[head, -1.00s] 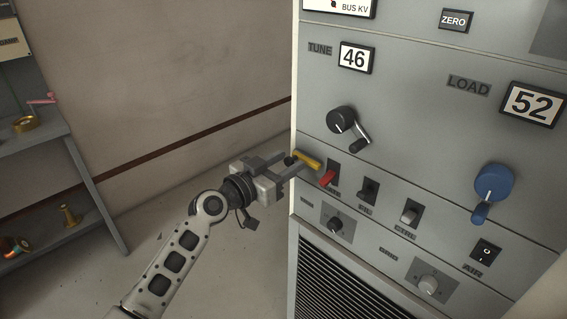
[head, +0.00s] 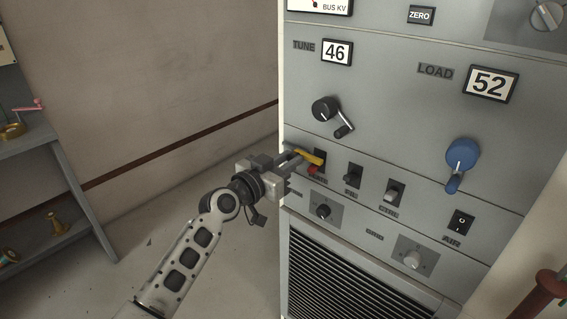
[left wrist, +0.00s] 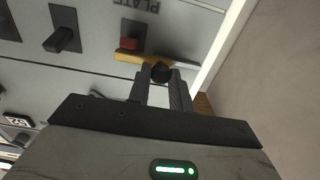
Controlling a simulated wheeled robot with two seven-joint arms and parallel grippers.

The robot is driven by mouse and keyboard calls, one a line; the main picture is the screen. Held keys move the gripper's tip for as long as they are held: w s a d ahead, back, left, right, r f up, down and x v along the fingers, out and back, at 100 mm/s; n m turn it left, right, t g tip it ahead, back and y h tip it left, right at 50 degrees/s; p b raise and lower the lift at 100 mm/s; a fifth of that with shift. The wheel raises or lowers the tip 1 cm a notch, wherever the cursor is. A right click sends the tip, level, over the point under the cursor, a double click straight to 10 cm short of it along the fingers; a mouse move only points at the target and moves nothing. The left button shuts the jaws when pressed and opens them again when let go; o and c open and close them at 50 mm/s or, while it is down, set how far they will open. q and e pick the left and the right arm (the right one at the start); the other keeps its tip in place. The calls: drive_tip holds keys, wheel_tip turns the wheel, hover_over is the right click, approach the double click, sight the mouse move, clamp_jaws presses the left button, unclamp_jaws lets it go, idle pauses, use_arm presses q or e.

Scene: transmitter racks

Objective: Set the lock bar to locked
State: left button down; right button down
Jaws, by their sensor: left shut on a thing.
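The lock bar is a yellow bar (head: 309,157) low on the left edge of the grey transmitter panel. It lies across the upper part of the red PLATE switch (head: 314,170), whose lower end sticks out below it. My left gripper (head: 293,156) is shut on the bar's black knob, coming from the left. The left wrist view shows the yellow bar (left wrist: 128,57) beside the red switch (left wrist: 129,43), with the round black knob (left wrist: 161,72) between my fingertips. The fingers hide part of the bar. My right gripper does not show.
The TUNE crank (head: 327,110) and blue LOAD crank (head: 460,158) stick out above. A grey shelf (head: 45,140) stands left; a red object (head: 548,287) is lower right.

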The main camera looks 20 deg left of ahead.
use_arm(q)
drive_tip(key=c, duration=1.3)
unclamp_jaws()
drive_tip(key=shift+s+d+f, duration=0.1)
drive_tip(key=shift+s+d, duration=0.05)
drive_tip(key=shift+d, duration=0.15)
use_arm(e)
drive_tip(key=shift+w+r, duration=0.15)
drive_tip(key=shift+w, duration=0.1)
use_arm(q)
drive_tip(key=shift+a, duration=0.1)
drive_tip(key=shift+a, duration=0.1)
drive_tip(key=b+v, duration=0.2)
drive_tip(key=v, duration=1.3)
drive_tip(key=shift+s+a, duration=0.15)
drive_tip(key=shift+s, duration=0.25)
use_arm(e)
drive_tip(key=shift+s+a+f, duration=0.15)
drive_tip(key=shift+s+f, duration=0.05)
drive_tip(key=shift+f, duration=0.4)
